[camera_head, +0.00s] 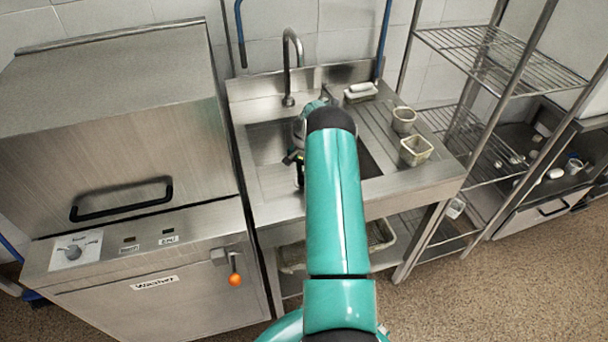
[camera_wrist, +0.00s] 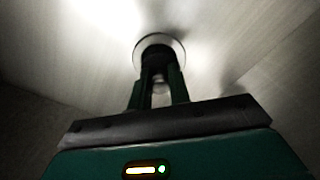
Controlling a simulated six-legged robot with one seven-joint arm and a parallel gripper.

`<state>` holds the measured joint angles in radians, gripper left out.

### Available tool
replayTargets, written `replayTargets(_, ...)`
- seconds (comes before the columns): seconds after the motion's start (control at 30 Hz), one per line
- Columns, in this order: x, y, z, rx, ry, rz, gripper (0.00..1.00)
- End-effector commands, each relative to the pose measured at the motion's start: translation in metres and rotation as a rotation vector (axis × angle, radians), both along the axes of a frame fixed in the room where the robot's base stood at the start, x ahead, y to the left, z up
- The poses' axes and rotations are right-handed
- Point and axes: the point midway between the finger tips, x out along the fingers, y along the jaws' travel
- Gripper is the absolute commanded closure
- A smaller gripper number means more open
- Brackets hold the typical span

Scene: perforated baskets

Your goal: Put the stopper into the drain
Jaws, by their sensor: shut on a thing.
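In the wrist view, the two dark fingers of my gripper (camera_wrist: 159,72) reach down toward the metal sink floor and are shut on the stopper, which is mostly hidden between and beyond them. A round drain (camera_wrist: 178,43) with a pale metal rim lies at the fingertips. The fingertips overlap its dark middle. I cannot tell whether the stopper touches the drain or sits in it. In the head view, my gripper (camera_head: 299,168) is down in the sink basin (camera_head: 268,146), largely covered by my teal arm. The drain and stopper are hidden there.
A curved faucet (camera_head: 291,62) stands behind the basin. On the right drainboard (camera_head: 375,125) are a white dish (camera_head: 361,91) and two small perforated baskets (camera_head: 403,119) (camera_head: 416,151). A washer (camera_head: 150,270) stands on the left and a wire shelf rack (camera_head: 490,60) on the right.

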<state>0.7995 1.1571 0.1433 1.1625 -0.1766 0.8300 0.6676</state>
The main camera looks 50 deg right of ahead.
Motion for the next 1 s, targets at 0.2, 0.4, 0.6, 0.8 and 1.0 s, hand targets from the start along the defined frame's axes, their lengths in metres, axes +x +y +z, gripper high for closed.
replayTargets(0.2,0.0,0.0,-0.016,-0.001,-0.001,0.0,1.0)
replayTargets(0.4,-0.001,-0.001,-0.016,-0.001,0.0,0.0,0.61)
replayTargets(0.6,-0.001,0.0,-0.016,-0.001,0.0,0.0,0.59)
replayTargets(0.8,0.0,-0.001,-0.009,-0.002,-0.001,0.0,0.59)
replayTargets(1.0,0.0,-0.001,0.023,-0.004,-0.002,0.0,0.59)
